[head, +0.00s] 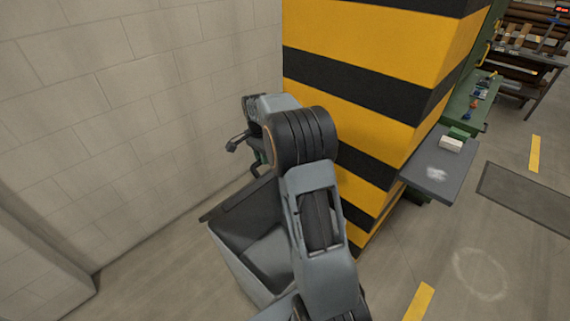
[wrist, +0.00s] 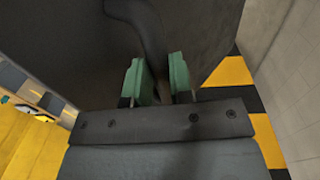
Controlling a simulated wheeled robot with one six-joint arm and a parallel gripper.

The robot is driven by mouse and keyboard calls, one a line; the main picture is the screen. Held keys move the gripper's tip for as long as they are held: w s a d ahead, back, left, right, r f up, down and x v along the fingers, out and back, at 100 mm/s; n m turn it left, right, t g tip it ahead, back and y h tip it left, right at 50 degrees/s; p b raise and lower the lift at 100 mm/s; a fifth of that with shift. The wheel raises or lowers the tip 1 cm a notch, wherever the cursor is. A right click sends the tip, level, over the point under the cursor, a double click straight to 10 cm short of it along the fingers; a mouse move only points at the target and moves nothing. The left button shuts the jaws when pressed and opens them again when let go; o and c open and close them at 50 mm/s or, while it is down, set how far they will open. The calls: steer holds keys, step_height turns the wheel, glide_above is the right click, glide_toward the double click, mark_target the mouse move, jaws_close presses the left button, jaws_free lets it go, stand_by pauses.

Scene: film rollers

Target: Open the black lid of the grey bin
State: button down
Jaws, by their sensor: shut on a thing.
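The grey bin (head: 238,270) stands on the floor between the block wall and the striped pillar, partly hidden by my arm. Its black lid (head: 243,211) shows as a dark panel at the top of the bin and looks raised at a tilt, with grey inside surfaces showing below it. In the wrist view the lid (wrist: 75,35) fills the upper middle as a dark surface with a curved raised part. My gripper (wrist: 158,80) has its two green fingers close to that part, shut on the lid. In the head view the fingertips are mostly hidden behind my wrist.
The yellow and black striped pillar (head: 375,90) stands close to the right of my arm. The block wall (head: 130,130) is to the left. A grey shelf (head: 432,175) with a white block juts out right of the pillar. Floor is free at lower right.

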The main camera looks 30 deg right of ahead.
steer(key=w+a+r+p, duration=0.1)
steer(key=w+a+p, duration=0.1)
steer(key=w, duration=0.4)
steer(key=w+a+r+p, duration=0.1)
steer(key=w+r+p, duration=0.1)
steer(key=w, duration=0.5)
steer(key=shift+a, duration=0.4)
steer(key=c, duration=1.4)
jaws_free()
steer(key=shift+w, duration=0.15)
steer(key=shift+o, duration=0.9)
steer(key=shift+w, duration=0.2)
steer(key=shift+o, duration=1)
steer(key=shift+s+d+r, duration=0.15)
steer(key=shift+r, duration=0.05)
